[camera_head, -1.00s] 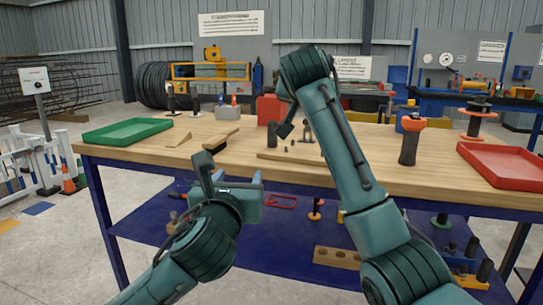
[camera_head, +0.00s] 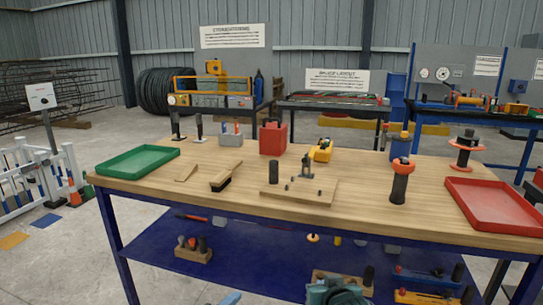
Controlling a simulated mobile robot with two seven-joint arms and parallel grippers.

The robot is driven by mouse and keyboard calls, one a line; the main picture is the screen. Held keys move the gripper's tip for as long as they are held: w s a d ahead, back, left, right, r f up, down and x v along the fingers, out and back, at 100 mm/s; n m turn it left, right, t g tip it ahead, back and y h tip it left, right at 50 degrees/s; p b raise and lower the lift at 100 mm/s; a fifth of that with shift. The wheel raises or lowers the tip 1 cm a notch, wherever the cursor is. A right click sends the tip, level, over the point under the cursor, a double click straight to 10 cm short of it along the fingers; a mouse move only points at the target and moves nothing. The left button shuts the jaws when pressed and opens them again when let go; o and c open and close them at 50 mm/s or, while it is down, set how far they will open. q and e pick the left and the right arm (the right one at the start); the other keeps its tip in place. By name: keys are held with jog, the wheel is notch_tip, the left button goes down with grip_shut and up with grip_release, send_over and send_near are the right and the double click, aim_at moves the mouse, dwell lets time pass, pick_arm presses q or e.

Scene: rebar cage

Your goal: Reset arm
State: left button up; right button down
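Only small parts of my own arms show, at the bottom edge of the head view. A rounded teal arm part is right of the middle and a small pale teal tip is left of it. I cannot make out either gripper's fingers. The wooden workbench (camera_head: 330,212) ahead is clear of my arms. On it a wooden board (camera_head: 300,193) carries a small metal fixture (camera_head: 306,167) and a dark cylinder (camera_head: 273,172).
A green tray (camera_head: 137,160) lies at the bench's left and a red tray (camera_head: 493,205) at its right. A black tool with an orange top (camera_head: 399,181) stands near the red tray. A blue lower shelf (camera_head: 262,262) holds several tools. White fencing (camera_head: 40,175) stands left.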

pick_arm(q)
jog(key=s+a+f+n+p, duration=0.1)
jog(key=s+a+n+p, duration=0.1)
jog(key=s+n, duration=0.3)
jog(key=s+a+f+n+g+p, duration=0.1)
jog(key=s+a+n+p, duration=0.1)
jog(key=s+n+p, duration=0.3)
jog(key=s+a+f+n+g+y+p, duration=0.1)
jog(key=s+a+n+p, duration=0.1)
jog(key=s+n, duration=0.4)
jog(key=shift+s+a+f+n+p, duration=0.15)
jog(key=shift+s+a+n+p, duration=0.25)
jog(key=shift+s+p, duration=0.45)
pick_arm(e)
jog(key=s+d+n+g+y, duration=0.1)
jog(key=s+d+n+y, duration=0.1)
jog(key=s, duration=2.6)
jog(key=shift+s+n, duration=0.25)
jog(key=shift+n, duration=0.15)
